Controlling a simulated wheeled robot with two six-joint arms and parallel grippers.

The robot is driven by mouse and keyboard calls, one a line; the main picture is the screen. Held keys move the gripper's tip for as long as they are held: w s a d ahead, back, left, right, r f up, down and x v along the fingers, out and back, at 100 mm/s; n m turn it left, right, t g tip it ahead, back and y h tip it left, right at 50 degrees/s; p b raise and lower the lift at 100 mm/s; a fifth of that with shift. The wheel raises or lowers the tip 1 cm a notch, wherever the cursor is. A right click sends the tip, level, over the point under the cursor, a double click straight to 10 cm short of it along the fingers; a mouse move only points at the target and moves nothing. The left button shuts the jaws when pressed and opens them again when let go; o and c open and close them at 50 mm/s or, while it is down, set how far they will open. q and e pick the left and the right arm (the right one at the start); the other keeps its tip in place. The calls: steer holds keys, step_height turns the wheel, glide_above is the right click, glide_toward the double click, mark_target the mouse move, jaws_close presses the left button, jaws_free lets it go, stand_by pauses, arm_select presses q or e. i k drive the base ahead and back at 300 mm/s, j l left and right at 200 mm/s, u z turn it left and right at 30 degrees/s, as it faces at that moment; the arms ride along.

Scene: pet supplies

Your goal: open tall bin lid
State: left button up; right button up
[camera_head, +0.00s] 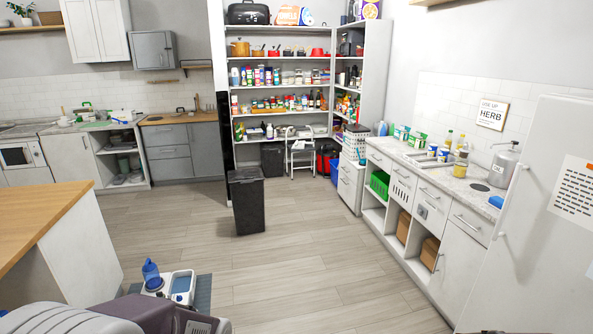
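A tall black bin (248,205) stands upright on the wood floor, in front of the pantry shelves. Its lid (246,174) looks shut, lying flat on top. The bin stands alone with bare floor at its front and sides. Neither of my grippers shows in the head view, so nothing is seen touching the bin.
A wood-topped island (45,230) is at the left. A white counter (455,185) with jars and bottles runs along the right, beside a white fridge (545,220). A white step stool (299,152) stands behind the bin. The middle floor (310,260) is clear.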

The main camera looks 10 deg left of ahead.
mark_target(247, 175)
steer(key=i+j+u, duration=0.35)
steer(key=i, duration=1)
steer(key=i+l+u, duration=0.2)
steer(key=i+u, duration=0.15)
steer(key=i, duration=1)
steer(key=i+z, duration=0.1)
steer(key=i, duration=0.4)
steer(key=i+j+z, duration=0.1)
steer(key=i, duration=0.4)
steer(key=i+j+z, duration=0.1)
steer(key=i, duration=0.4)
steer(key=i+j+z, duration=0.15)
steer(key=i, duration=0.3)
steer(key=i+j+z, duration=0.1)
steer(key=i+j, duration=0.15)
steer(key=i, duration=0.25)
